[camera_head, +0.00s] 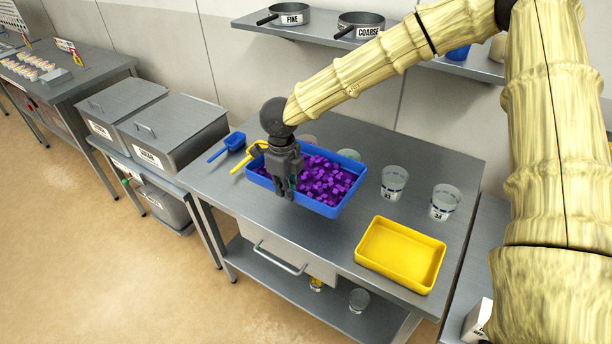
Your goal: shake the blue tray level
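The blue tray (335,211) sits on the grey metal table. It holds many small purple cubes, spread over the part of its floor that I can see. My gripper (285,192) points down at the tray's left front part and hides some of the rim and contents there. Its dark fingers appear close together, but I cannot tell whether they are shut or whether they touch the tray's rim.
An empty yellow tray (401,254) lies at the table's right front. Clear cups (394,182) stand behind and right of the blue tray. A blue scoop (229,146) and a yellow tool (243,164) lie left. A shelf with pans (284,15) hangs behind.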

